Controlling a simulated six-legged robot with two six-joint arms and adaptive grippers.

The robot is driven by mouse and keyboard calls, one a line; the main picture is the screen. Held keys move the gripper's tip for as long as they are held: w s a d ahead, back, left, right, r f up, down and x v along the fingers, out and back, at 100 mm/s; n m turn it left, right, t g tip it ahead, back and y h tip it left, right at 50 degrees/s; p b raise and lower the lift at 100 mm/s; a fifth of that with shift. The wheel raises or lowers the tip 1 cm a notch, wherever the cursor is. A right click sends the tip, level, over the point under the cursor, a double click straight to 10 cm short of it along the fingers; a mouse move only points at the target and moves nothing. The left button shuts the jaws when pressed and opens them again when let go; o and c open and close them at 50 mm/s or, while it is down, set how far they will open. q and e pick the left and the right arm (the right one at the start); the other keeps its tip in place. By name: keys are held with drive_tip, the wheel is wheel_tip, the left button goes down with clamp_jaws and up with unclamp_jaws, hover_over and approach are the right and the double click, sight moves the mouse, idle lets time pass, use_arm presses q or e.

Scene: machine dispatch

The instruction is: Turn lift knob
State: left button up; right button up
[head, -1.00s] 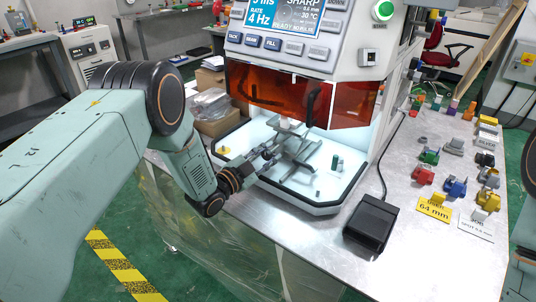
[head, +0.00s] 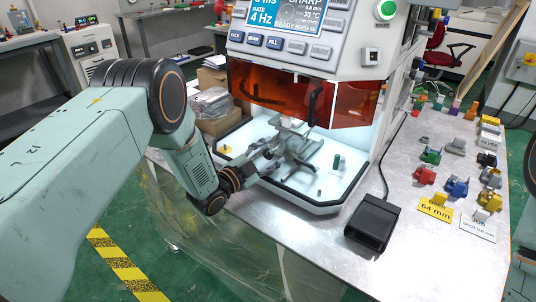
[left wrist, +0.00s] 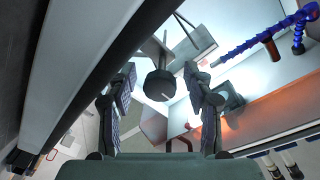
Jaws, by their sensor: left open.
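The lift (head: 300,145) is a grey metal jack inside the lit bay of the machine. Its dark round knob (left wrist: 160,84) shows in the left wrist view, on a shaft that runs up toward the lift. My left gripper (head: 272,158) reaches into the bay from the left, at the lift's near left side. In the left wrist view my left gripper (left wrist: 160,82) is open, with one finger on each side of the knob. Gaps show between the fingers and the knob. In the head view the knob is hard to tell apart from the fingers. My right gripper is out of view.
An orange shield (head: 290,95) hangs above the bay opening. The bay's black-edged front rim (head: 300,207) lies below my left gripper. A small green cylinder (head: 337,161) stands right of the lift. A black pedal (head: 373,222) and several colored parts lie on the table's right.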

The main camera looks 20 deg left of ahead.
use_arm(q)
drive_tip(key=v, duration=1.2)
drive_tip(key=shift+r, duration=0.15)
